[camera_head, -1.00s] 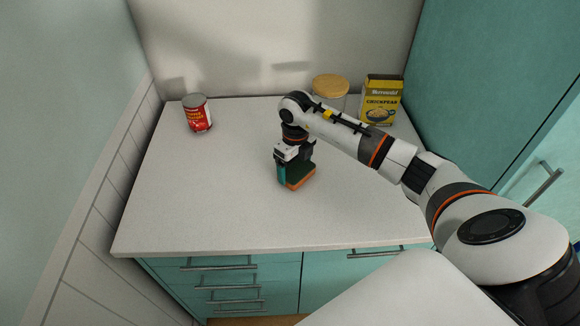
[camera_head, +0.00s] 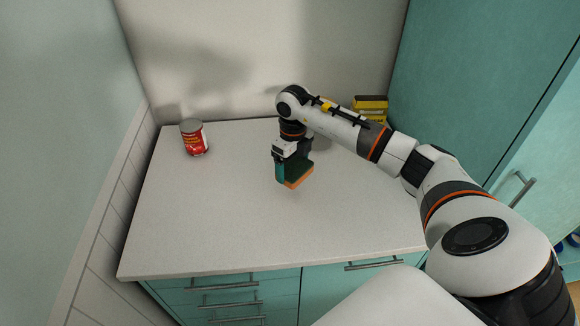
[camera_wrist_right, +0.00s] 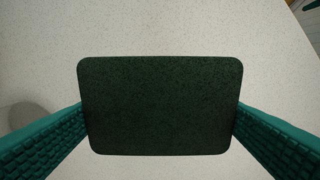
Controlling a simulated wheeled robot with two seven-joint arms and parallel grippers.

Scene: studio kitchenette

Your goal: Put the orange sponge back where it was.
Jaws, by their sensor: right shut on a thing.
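The orange sponge (camera_head: 297,178) has a dark green top layer and an orange layer below. My right gripper (camera_head: 291,172) is shut on it and holds it over the middle of the white counter; I cannot tell exactly how high. In the right wrist view the sponge's dark green face (camera_wrist_right: 160,105) fills the space between the two teal fingers, which press on its left and right sides. My left gripper is not in view.
A red can (camera_head: 194,137) stands at the back left of the counter (camera_head: 210,220). A yellow box (camera_head: 371,106) stands at the back right, partly hidden by my right arm. The counter's left and front areas are clear. A wall closes the back.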

